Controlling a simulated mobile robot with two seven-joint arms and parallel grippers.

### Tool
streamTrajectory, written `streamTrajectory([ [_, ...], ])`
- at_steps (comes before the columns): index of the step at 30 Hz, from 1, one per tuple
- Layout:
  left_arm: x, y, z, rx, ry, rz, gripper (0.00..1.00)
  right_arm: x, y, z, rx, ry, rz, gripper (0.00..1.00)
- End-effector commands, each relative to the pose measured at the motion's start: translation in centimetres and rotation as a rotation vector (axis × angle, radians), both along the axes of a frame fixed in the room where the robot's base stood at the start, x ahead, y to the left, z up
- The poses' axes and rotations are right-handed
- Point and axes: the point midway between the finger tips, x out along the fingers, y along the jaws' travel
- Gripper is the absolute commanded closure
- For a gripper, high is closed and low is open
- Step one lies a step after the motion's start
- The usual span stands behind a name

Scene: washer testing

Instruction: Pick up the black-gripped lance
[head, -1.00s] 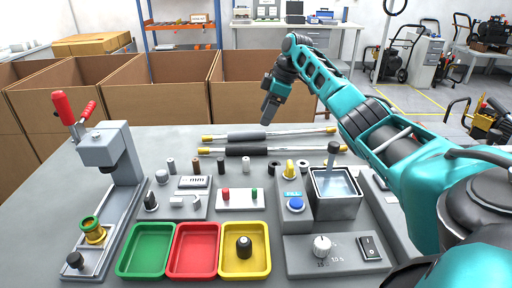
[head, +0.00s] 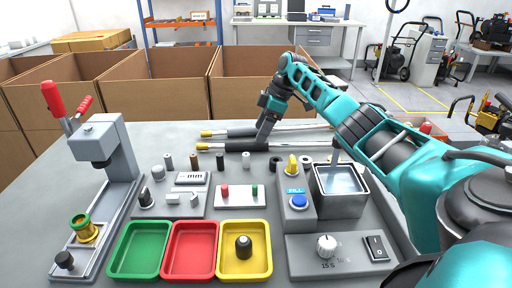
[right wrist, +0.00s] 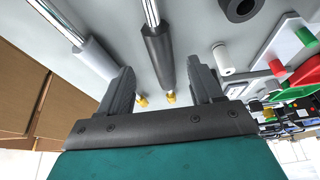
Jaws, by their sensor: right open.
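The black-gripped lance (head: 238,147) lies across the back of the table, its yellow end at the left. In the right wrist view its black grip (right wrist: 158,52) shows between my open fingers. A grey-gripped lance (head: 236,132) lies just behind it, roughly parallel; in the right wrist view its grip (right wrist: 96,58) is beside the left finger. My right gripper (head: 262,142) is open and empty, pointing down at the black grip in the head view. I cannot tell whether the fingers touch it. My left gripper is out of view.
Small cylinders (head: 220,161) stand in front of the lances. A grey press (head: 104,145) with a red handle is at the left. Green, red and yellow trays (head: 244,273) are in front. A grey water basin (head: 338,200) is at the right. Cardboard boxes (head: 156,90) stand behind the table.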

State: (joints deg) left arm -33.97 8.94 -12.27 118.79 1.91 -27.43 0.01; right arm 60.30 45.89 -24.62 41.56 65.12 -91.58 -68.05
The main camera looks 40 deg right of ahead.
Motion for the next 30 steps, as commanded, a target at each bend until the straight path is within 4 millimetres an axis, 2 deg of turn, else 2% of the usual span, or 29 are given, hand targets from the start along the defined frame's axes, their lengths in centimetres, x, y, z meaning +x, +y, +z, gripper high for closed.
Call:
streamTrajectory([
  [1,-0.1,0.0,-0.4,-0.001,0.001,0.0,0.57,0.1,0.4,-1.0,0.0,0.002,0.002,0.35],
  [6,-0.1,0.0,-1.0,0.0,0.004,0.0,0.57,0.6,1.1,-3.2,0.001,0.001,0.001,0.35],
  [14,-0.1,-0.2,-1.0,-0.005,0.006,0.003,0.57,0.8,1.2,-3.4,0.001,-0.001,0.0,0.35],
  [30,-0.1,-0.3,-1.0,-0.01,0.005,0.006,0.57,0.7,1.2,-3.4,0.001,-0.001,0.0,0.87],
])
